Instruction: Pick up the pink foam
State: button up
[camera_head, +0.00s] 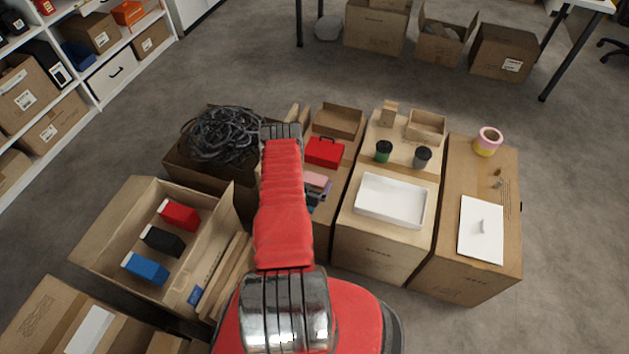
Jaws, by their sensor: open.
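The pink foam (316,180) is a small flat pink block on the carton just right of my red arm. The arm hides its left part. My gripper (317,194) shows only in part, as dark metal pieces beside the arm, just below the pink foam in the picture. It is open. Its fingertips are small and mostly hidden, so I cannot tell whether they touch the foam.
A red toolbox (324,151) lies above the foam. Right of it are a white tray (390,200) and dark-lidded cups. Black coiled cable (222,136) fills a carton to the left. An open carton (117,207) below it holds red, black and blue items.

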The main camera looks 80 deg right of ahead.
aim_at(313, 182)
jog(key=shift+d, duration=0.2)
jog(key=shift+c, duration=0.5)
jog(key=c, duration=0.8)
notch_tip(313, 182, up, 10)
dwell(0.6)
